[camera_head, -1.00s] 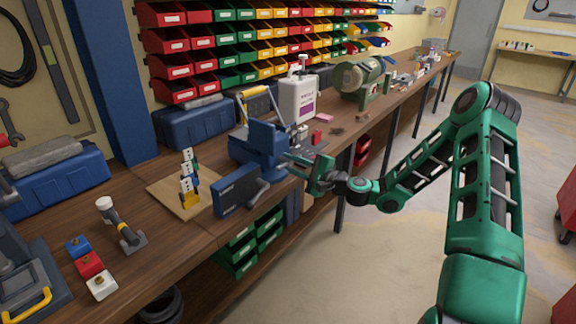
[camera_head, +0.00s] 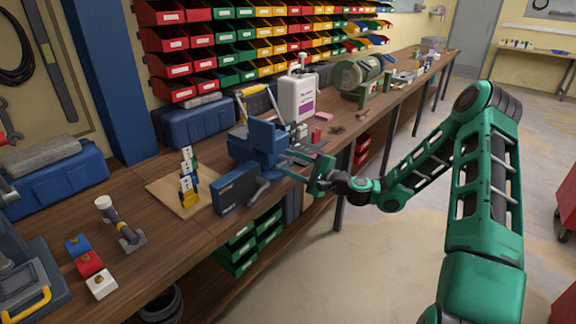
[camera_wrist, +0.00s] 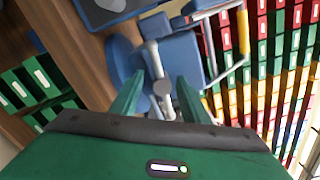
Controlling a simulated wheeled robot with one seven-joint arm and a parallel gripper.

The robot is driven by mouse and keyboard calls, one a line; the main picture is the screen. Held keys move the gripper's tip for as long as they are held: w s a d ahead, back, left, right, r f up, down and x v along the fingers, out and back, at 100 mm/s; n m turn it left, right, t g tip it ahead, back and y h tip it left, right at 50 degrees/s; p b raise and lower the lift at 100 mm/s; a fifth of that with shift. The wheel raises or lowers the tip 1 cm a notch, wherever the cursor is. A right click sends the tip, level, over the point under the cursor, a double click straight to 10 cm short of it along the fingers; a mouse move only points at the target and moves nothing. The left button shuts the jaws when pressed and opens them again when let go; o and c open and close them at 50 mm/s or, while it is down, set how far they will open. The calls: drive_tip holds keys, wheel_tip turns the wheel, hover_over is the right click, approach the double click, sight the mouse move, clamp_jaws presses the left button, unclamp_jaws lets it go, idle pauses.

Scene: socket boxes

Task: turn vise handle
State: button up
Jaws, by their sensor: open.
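The blue vise (camera_head: 262,142) stands at the bench's front edge in the head view, and its blue body fills the middle in the wrist view (camera_wrist: 182,55). The grey vise handle (camera_wrist: 154,58) is a bar running down the wrist view to a round grey knob. My gripper (camera_wrist: 158,88) is open, with one green finger on each side of the handle's lower part and knob. I cannot tell whether either finger touches it. In the head view my gripper (camera_head: 288,160) reaches in from the right at the vise's front.
A dark blue box (camera_head: 235,188) stands close in front of the vise. A wooden board (camera_head: 168,192) with stacked blocks lies to the left. A white jug (camera_head: 298,98) stands behind. Green bins (camera_head: 268,228) sit below the bench.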

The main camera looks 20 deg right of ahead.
drive_tip(key=v, duration=1)
drive_tip(key=shift+s+d+f, duration=0.1)
drive_tip(key=shift+c, duration=0.2)
